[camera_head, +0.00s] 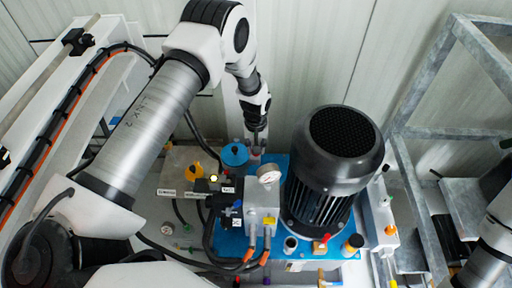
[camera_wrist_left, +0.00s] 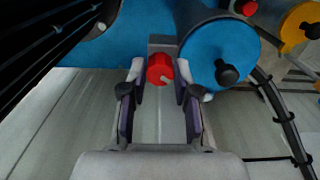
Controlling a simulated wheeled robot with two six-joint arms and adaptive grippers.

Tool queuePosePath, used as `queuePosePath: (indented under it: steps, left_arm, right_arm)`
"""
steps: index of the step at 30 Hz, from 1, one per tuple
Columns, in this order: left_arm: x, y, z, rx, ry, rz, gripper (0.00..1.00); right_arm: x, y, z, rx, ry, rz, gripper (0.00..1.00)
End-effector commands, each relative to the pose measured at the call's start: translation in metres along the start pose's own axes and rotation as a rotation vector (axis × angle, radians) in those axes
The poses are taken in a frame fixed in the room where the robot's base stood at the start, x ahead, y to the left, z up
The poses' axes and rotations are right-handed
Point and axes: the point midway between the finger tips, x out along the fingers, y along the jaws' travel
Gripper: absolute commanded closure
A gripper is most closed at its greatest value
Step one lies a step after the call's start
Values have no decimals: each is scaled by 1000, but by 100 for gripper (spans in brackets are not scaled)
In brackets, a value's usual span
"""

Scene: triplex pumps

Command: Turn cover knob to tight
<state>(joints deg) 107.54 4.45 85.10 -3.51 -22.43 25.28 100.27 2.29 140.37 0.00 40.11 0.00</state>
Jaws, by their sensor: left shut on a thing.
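My left gripper (camera_head: 256,138) reaches down behind the pump unit, beside a round blue cover (camera_head: 235,153). In the left wrist view the two fingers of my left gripper (camera_wrist_left: 160,72) stand on either side of a red knob (camera_wrist_left: 160,68) and are shut on it. The knob's round face has a pale slot or mark. The blue cover (camera_wrist_left: 207,52) lies just right of the fingers and carries a black knob (camera_wrist_left: 227,73), which is outside the grip. My right gripper is not in view.
A large black motor (camera_head: 338,165) stands right of the left gripper on a blue base. A grey metal frame (camera_head: 420,130) stands at the right. A wall is behind.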

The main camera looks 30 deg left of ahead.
Motion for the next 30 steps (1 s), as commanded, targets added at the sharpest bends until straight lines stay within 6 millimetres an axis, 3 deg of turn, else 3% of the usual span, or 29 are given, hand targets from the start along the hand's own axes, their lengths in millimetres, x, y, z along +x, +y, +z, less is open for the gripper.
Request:
queuePosePath:
  steps: [30]
  left_arm:
    - [1, -1, 0, 890, -1, 0, 100]
  right_arm:
    - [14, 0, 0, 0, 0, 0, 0]
